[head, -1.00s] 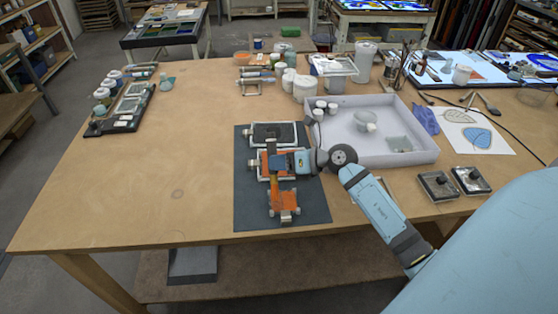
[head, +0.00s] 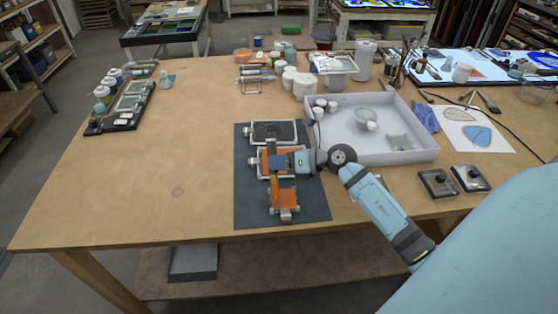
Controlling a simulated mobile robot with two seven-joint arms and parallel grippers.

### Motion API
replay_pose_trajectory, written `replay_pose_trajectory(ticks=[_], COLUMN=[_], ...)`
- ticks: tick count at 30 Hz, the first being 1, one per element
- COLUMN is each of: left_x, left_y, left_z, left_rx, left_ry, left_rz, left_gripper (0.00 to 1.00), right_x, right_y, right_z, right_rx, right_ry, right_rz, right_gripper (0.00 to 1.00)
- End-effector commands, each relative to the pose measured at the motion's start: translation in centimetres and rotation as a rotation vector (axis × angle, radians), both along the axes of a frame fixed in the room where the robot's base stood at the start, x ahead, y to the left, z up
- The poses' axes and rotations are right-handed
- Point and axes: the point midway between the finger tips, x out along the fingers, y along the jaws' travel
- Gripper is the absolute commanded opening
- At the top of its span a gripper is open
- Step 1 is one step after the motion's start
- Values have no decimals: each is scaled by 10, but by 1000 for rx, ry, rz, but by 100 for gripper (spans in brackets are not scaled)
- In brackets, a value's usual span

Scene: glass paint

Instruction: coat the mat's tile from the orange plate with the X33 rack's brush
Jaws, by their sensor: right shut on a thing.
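The dark mat (head: 245,205) lies near the table's front edge. A framed pane (head: 272,131) lies at its back. A framed orange plate (head: 262,168) lies in the middle, partly covered by my right gripper. A small orange piece with pale metal ends (head: 284,200) shows at the front of the mat; I cannot tell whether it is the tile or part of the tool. My right gripper (head: 273,161) is shut over the mat, on what appears to be the brush, mostly hidden by the gripper. Whether the brush touches anything is unclear. My left gripper is not in view.
A pale tray (head: 425,155) with a bowl and small cups stands right of the mat. A dark rack (head: 125,122) with jars and panels stands at the left. White jars (head: 304,87) and a small rack (head: 249,87) stand behind. The table left of the mat is clear.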

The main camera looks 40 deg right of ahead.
Motion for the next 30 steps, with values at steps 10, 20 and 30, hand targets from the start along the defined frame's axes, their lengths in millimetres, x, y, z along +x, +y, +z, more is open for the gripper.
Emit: replay_pose_trajectory(ticks=[10,20,30], left_x=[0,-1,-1], left_y=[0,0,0], left_z=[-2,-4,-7], left_rx=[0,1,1], left_ry=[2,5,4], left_rz=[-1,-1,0], left_gripper=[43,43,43], right_x=[0,0,-9], right_y=[0,0,-15], right_z=[-3,-5,-7], right_rx=[0,0,-1], right_ry=[-1,0,0], right_rz=[-1,0,1], right_gripper=[0,0,0])
